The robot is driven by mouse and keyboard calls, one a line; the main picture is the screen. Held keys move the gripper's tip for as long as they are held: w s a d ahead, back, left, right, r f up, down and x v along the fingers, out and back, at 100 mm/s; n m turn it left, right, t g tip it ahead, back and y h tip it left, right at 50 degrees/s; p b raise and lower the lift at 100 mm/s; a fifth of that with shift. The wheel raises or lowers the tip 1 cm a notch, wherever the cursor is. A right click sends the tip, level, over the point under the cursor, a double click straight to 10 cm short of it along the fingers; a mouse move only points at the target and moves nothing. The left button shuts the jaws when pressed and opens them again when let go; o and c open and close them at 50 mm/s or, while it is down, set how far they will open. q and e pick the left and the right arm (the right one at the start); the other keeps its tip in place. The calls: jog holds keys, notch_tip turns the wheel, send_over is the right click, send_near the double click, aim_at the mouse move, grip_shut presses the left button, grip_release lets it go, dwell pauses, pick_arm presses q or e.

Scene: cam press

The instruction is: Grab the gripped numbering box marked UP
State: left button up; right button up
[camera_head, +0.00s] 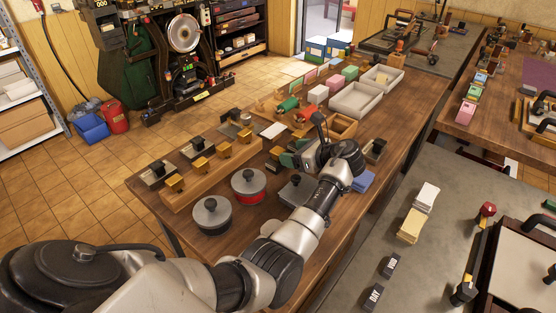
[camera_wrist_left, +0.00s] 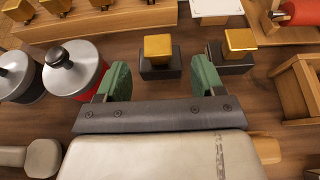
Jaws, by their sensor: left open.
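My left gripper (camera_wrist_left: 161,77) shows two green fingers in the left wrist view, spread apart with nothing between them. In the head view the left gripper (camera_head: 287,156) is low over the wooden table, partly hidden by its own wrist. A gold-topped block on a dark base (camera_wrist_left: 157,48) lies just beyond the gap between the fingers. A second gold-topped block (camera_wrist_left: 239,46) stands beyond the right finger. I can read no UP mark on either, so I cannot tell which is the numbering box. My right gripper is not in view.
Two round lidded pots, one grey (camera_head: 211,215) and one red (camera_head: 248,186), stand left of the gripper. A wooden rack (camera_head: 213,172) carries several gold blocks behind them. A wooden box (camera_wrist_left: 296,88) is close on the right. Grey trays (camera_head: 355,100) stand farther back.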

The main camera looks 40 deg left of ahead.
aim_at(278, 159)
pick_arm(q)
jog(key=x, duration=0.5)
jog(key=shift+s+d+f+p, duration=0.1)
jog(key=shift+s+f+p, duration=0.1)
jog(key=shift+p, duration=0.15)
jog(key=shift+w+r, duration=0.1)
grip_shut()
